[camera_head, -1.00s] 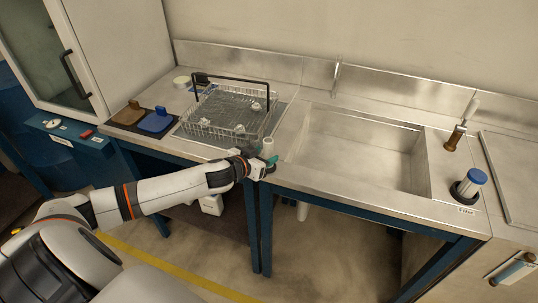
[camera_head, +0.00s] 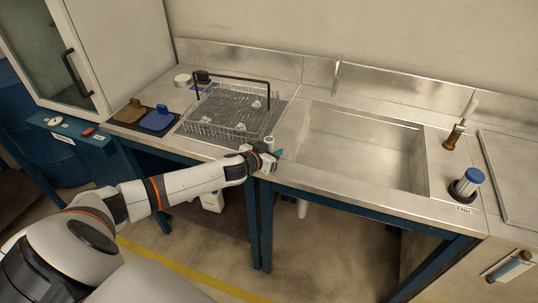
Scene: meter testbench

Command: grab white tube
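A small pale tube (camera_head: 268,143) shows upright at the front edge of the counter, just right of the wire basket. My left gripper (camera_head: 275,157) is at that edge, right beside the tube in the picture, with a green fingertip pointing right. The gripper hides the tube's lower part. I cannot tell whether the fingers touch the tube, or whether they are open or shut. My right gripper is not in view.
A wire basket (camera_head: 205,131) with a black handle stands left of the tube. The empty sink (camera_head: 355,150) lies to the right. Brown and blue pieces sit at the left.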

